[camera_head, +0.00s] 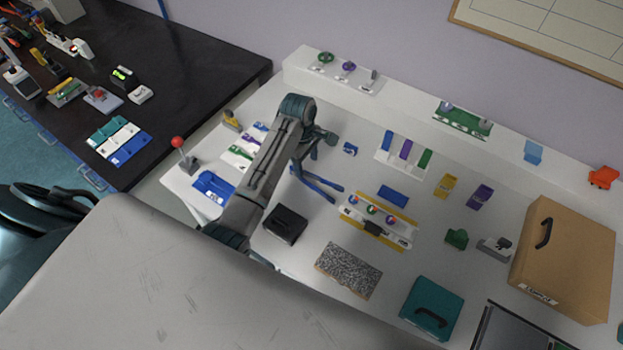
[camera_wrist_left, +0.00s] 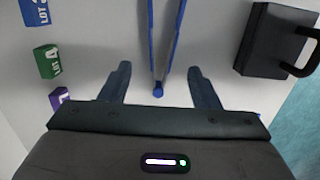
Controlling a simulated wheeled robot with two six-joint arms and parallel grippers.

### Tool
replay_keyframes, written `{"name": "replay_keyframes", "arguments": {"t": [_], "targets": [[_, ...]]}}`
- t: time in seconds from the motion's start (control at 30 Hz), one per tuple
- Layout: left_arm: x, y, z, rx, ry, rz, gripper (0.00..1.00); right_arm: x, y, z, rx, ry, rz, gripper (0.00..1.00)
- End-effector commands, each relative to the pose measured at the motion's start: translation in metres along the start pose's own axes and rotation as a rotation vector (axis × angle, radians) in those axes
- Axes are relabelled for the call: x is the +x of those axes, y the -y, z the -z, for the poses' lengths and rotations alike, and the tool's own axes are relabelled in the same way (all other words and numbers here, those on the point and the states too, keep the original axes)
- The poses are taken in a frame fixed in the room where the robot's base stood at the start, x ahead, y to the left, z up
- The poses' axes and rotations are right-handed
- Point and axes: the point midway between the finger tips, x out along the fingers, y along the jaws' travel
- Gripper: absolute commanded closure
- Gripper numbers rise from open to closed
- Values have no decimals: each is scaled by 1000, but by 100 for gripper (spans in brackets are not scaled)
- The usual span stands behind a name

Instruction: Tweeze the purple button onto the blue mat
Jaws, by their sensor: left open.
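Blue tweezers (camera_head: 317,184) lie on the white bench, their two legs spread. In the left wrist view the tweezers (camera_wrist_left: 158,92) have their near end between my left fingers, with gaps on both sides. My left gripper (camera_head: 322,138) is open and near them; its two fingers (camera_wrist_left: 160,90) show apart in the wrist view. A blue flat piece (camera_head: 213,187) lies at the bench's left end, and a smaller blue patch (camera_head: 262,127) shows behind my arm; I cannot tell which is the mat. My right gripper is not in view.
A black box (camera_head: 285,224) with a handle stands near the tweezers. A rack of coloured blocks (camera_head: 405,149), a long white holder with round discs (camera_head: 372,209), a speckled slab (camera_head: 349,270) and a teal box (camera_head: 432,309) occupy the bench. A red-knobbed lever (camera_head: 178,142) stands at left.

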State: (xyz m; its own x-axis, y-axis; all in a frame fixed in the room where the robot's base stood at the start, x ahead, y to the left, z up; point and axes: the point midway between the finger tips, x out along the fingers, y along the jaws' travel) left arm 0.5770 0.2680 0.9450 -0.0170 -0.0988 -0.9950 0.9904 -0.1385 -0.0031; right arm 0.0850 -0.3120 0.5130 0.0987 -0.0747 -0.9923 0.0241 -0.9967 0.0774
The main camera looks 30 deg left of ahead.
Motion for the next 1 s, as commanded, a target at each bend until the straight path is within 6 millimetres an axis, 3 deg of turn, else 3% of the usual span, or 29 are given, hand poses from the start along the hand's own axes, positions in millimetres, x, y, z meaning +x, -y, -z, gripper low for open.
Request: {"name": "replay_keyframes", "arguments": {"t": [0.07, 0.17, 0.4, 0.57, 0.9, 1.0], "targets": [[13, 1, 0, 0, 1, 3, 44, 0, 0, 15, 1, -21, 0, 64], [27, 0, 0, 0, 1, 2, 44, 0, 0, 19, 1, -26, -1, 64], [56, 0, -1, 0, 1, 1, 44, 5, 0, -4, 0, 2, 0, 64], [64, 0, 0, 0, 1, 0, 44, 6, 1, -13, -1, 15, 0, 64], [66, 0, 0, 0, 0, 0, 44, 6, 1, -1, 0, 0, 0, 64], [66, 0, 0, 0, 0, 0, 61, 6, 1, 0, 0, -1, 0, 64]]}}
